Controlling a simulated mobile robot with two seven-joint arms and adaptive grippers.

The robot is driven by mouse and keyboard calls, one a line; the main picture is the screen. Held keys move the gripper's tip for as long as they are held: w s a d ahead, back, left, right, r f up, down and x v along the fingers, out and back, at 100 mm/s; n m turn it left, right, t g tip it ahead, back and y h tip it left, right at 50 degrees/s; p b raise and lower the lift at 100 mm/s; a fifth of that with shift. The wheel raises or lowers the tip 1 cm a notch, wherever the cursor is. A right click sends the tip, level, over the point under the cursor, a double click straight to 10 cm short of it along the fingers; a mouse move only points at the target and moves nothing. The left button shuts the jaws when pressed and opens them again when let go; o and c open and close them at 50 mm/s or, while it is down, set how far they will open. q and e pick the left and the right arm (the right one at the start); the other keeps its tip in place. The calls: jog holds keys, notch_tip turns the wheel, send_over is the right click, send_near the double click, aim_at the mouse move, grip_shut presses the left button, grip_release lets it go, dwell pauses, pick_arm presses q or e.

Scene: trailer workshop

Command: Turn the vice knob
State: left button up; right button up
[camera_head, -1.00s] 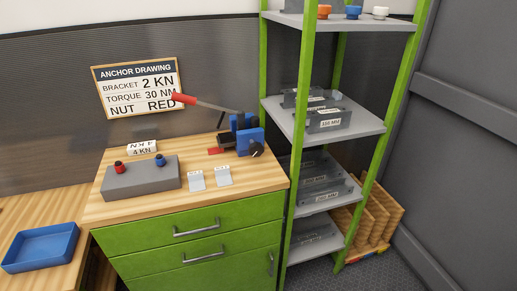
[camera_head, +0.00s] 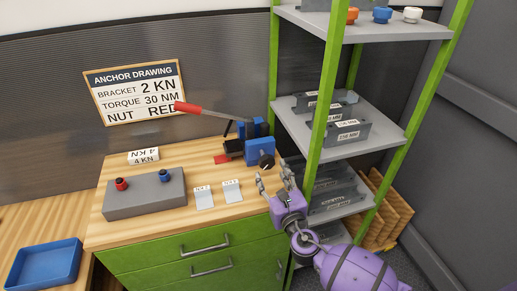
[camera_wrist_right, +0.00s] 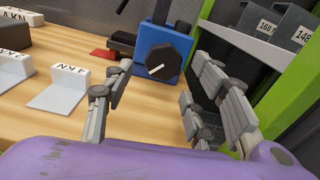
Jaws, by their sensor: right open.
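The vice (camera_head: 258,148) is a blue block at the back right of the wooden bench top. Its black round knob (camera_head: 267,161), with a white mark, is on the front face. The knob also shows in the right wrist view (camera_wrist_right: 164,64), ahead of the fingers. My right gripper (camera_head: 273,180) is purple with grey fingers, open and empty, just in front of and below the knob. In the right wrist view my right gripper (camera_wrist_right: 160,95) has its fingers spread on both sides, apart from the knob. My left gripper is not in view.
A red-handled lever (camera_head: 200,110) sticks out leftward above the vice. A grey block (camera_head: 145,197) with red and blue knobs and two white tags (camera_head: 204,198) stand left. The green shelf post (camera_head: 320,130) is close on the right. A blue tray (camera_head: 45,262) sits lower left.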

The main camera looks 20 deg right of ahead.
aim_at(267, 164)
jog(key=shift+w, duration=0.3)
jog(key=w, duration=0.3)
jog(key=shift+w+a+r, duration=0.1)
jog(key=shift+w+r, duration=0.15)
jog(key=shift+w, duration=0.15)
jog(key=w, duration=0.2)
jog(key=shift+w+f, duration=0.2)
jog(key=shift+w, duration=0.15)
jog(key=shift+w+r, duration=0.1)
jog(key=c, duration=1)
jog(key=shift+c, duration=0.7)
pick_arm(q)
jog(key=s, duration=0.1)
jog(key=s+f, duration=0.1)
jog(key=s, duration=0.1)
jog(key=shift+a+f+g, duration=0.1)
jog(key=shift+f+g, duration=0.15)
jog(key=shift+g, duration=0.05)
pick_arm(e)
jog(key=shift+a+m, duration=0.1)
jog(key=shift+m, duration=0.3)
